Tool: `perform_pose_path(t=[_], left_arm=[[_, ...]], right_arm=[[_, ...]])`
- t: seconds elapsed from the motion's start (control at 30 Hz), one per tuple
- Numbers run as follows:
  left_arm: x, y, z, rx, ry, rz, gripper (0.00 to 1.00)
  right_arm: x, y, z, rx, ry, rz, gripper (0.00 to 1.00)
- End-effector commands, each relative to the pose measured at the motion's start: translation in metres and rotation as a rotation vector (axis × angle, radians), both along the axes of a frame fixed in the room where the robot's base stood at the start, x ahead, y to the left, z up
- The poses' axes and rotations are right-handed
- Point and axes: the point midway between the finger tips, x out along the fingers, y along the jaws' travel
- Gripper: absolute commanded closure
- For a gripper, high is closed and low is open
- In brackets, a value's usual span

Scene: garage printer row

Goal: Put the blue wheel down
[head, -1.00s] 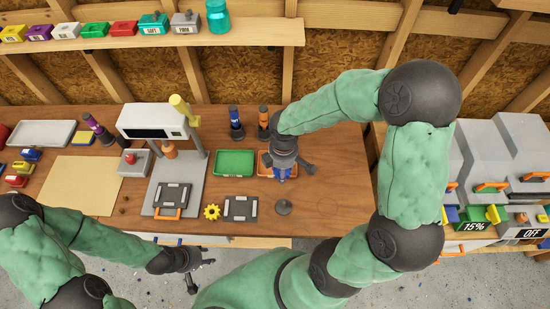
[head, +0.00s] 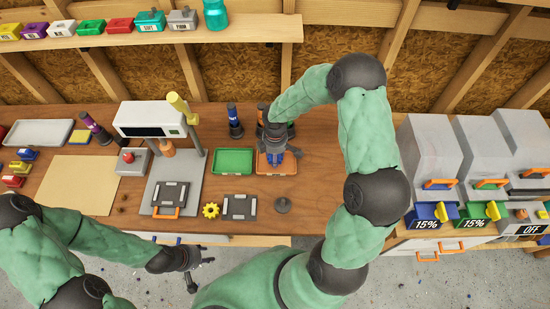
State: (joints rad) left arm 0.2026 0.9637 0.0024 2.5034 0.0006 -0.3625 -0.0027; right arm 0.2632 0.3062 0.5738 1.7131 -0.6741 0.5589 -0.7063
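My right gripper (head: 279,158) points down over the orange tray (head: 290,169) on the wooden bench. Something blue, which looks like the blue wheel (head: 279,157), shows between and under its fingers, over the back part of the tray. The gripper hides most of it, so I cannot tell whether the fingers still hold it or whether it touches the tray floor. My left gripper (head: 202,273) is open and empty, its fingers spread, low in front of the bench's front edge.
A green tray (head: 233,161) stands just left of the orange one. A yellow gear (head: 211,210), a dark plate (head: 240,207) and a grey disc (head: 282,205) lie in front. The bench right of the orange tray is clear.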

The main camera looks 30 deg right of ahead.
Motion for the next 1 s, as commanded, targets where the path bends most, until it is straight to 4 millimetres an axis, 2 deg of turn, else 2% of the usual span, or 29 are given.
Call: perform_pose_path(t=[0.03, 0.1, 0.5, 0.53, 0.57, 1.0], left_arm=[[0.000, 0.000, -0.001, 0.000, 0.000, 0.000, 0.60], [0.000, 0.000, -0.002, 0.000, 0.000, 0.000, 0.60], [0.000, 0.000, -0.005, 0.000, 0.000, 0.000, 0.60], [0.000, 0.000, -0.005, 0.000, 0.000, 0.000, 0.60], [0.000, 0.000, -0.004, 0.000, 0.000, 0.000, 0.60], [0.000, 0.000, 0.000, 0.000, 0.000, 0.000, 0.60]], right_arm=[[0.000, 0.000, -0.009, 0.000, 0.002, 0.001, 0.78], [0.000, 0.000, -0.015, 0.000, 0.001, 0.000, 0.78], [0.000, 0.000, -0.020, 0.000, 0.000, 0.000, 0.78], [0.000, 0.000, -0.019, 0.000, 0.000, 0.000, 0.45], [0.000, 0.000, -0.019, 0.000, 0.000, 0.000, 0.41], [0.000, 0.000, -0.013, -0.001, -0.001, -0.001, 0.41]])
